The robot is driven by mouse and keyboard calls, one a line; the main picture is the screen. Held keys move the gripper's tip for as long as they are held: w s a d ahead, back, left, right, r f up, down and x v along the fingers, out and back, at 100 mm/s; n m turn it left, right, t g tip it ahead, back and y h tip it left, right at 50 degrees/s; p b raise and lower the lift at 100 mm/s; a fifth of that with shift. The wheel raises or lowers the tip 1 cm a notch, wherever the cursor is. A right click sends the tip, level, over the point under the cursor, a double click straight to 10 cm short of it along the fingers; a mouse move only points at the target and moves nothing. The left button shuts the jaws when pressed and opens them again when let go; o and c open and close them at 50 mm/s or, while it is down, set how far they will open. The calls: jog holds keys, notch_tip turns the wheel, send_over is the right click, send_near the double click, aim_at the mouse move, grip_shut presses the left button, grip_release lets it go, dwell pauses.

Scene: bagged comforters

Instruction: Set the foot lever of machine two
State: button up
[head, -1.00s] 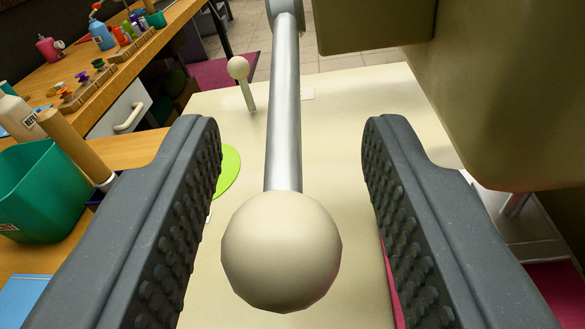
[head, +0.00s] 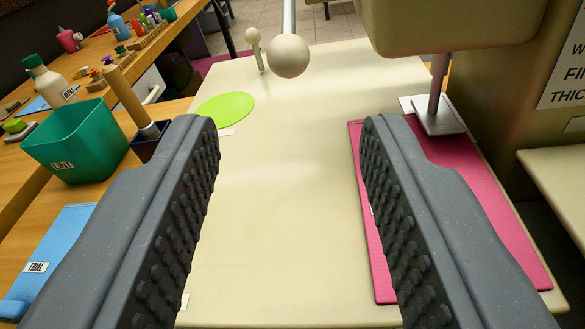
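A lever with a round cream knob (head: 288,55) on a metal rod stands ahead of my gripper, near the top middle of the head view. A smaller cream-knobbed lever (head: 253,36) on a thin stem is just left of it. No label shows which is the foot lever. My gripper (head: 290,130) is open and empty over the cream machine bed (head: 285,205), with its fingers wide apart. The knob is beyond the fingertips and apart from them. A metal foot (head: 438,118) on a post under the machine head (head: 455,28) stands at the right, by a pink sheet.
A pink sheet (head: 445,190) lies on the bed at the right and a green disc (head: 226,108) at the left. The bed's middle is clear.

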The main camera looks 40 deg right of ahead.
jog(key=shift+v, duration=0.9)
